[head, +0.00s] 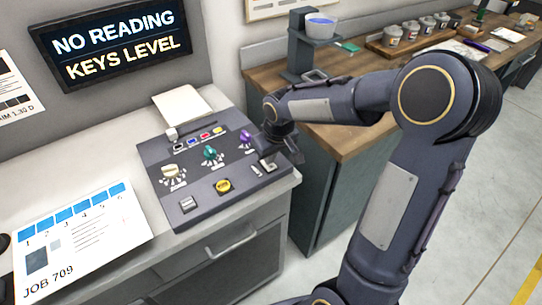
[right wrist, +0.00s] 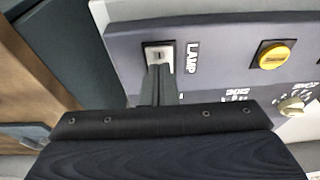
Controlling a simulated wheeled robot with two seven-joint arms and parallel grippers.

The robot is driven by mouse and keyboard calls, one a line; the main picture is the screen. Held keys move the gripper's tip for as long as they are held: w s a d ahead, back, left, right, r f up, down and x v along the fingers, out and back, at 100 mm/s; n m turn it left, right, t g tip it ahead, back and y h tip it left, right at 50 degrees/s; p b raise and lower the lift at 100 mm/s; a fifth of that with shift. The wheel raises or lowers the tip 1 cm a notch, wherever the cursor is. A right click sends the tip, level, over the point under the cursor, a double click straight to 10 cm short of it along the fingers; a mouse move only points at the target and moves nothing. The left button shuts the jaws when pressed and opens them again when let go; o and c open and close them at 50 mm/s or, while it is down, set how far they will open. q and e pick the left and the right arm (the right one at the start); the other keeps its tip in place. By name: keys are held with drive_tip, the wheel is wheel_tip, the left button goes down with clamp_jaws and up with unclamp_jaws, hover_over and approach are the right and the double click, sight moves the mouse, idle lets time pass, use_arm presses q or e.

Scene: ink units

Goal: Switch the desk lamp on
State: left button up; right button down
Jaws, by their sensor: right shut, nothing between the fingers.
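The lamp switch (right wrist: 158,53) is a small pale plate with a dark centre, beside the word LAMP on the dark control panel (right wrist: 220,60). In the head view the switch (head: 268,165) sits at the panel's right edge. My right gripper (right wrist: 156,78) is shut and empty, its fingertips over the lower part of the switch plate; I cannot tell whether they touch it. In the head view my right gripper (head: 279,152) hangs just above the switch and partly hides that corner. Whether the switch is on or off is unclear. My left gripper is out of view.
The panel also has a yellow button (head: 223,186), a green knob (head: 211,155), a purple knob (head: 246,138) and a cream knob (head: 172,171). A screen (head: 118,42) reads NO READING KEYS LEVEL. A job sheet (head: 80,240) lies left.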

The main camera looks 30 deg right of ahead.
sight(271, 166)
drive_tip(key=p+v, duration=0.2)
drive_tip(key=v, duration=0.1)
drive_tip(key=w+p+v, duration=0.1)
drive_tip(key=p+v, duration=0.1)
drive_tip(key=shift+r, duration=0.2)
drive_tip(key=s+r+b, duration=0.2)
drive_tip(key=s+r, duration=0.3)
drive_tip(key=r, duration=0.2)
drive_tip(key=shift+d+r, duration=0.15)
drive_tip(key=shift+r, duration=0.1)
